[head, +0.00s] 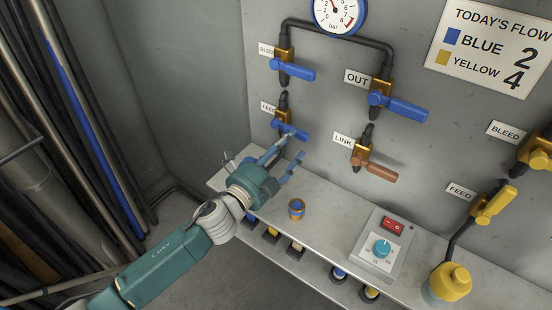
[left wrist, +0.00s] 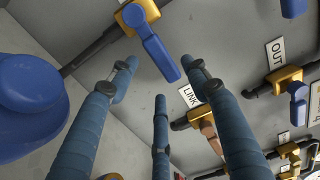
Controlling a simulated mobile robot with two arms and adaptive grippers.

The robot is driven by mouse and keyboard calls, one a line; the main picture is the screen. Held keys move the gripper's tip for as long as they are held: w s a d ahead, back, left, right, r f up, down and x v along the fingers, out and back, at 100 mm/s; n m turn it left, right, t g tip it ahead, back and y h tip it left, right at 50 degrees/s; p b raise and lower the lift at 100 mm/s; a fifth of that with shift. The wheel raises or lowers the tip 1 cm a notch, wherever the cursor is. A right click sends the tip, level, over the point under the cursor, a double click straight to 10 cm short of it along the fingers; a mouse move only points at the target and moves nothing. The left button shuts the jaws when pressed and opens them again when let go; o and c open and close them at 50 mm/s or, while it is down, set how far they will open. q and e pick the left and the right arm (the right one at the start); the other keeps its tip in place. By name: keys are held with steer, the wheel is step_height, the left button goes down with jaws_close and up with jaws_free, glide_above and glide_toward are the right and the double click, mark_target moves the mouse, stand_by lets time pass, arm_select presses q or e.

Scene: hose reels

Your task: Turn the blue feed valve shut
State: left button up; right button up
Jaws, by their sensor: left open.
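The blue feed valve (head: 292,131) is on the grey wall panel, low in the left column. Its blue lever points right and slightly down, roughly across the pipe. In the left wrist view its lever (left wrist: 160,57) hangs from a gold body at the top, beyond the fingertips. My left gripper (head: 292,152) is open and empty, just below the lever in the head view. Its spread fingers (left wrist: 160,80) show in the left wrist view, with the lever's end between the outer tips in the picture; no contact can be made out. My right gripper is not in view.
The blue bleed valve (head: 292,70) is above, the blue out valve (head: 400,107) and brown link valve (head: 374,171) right. A blue and orange cup-like object (head: 296,209) and a switch box (head: 383,245) stand on the shelf. A large blue rounded object (left wrist: 28,105) is close left.

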arm_select(q)
steer(key=v, duration=0.7)
stand_by(0.4)
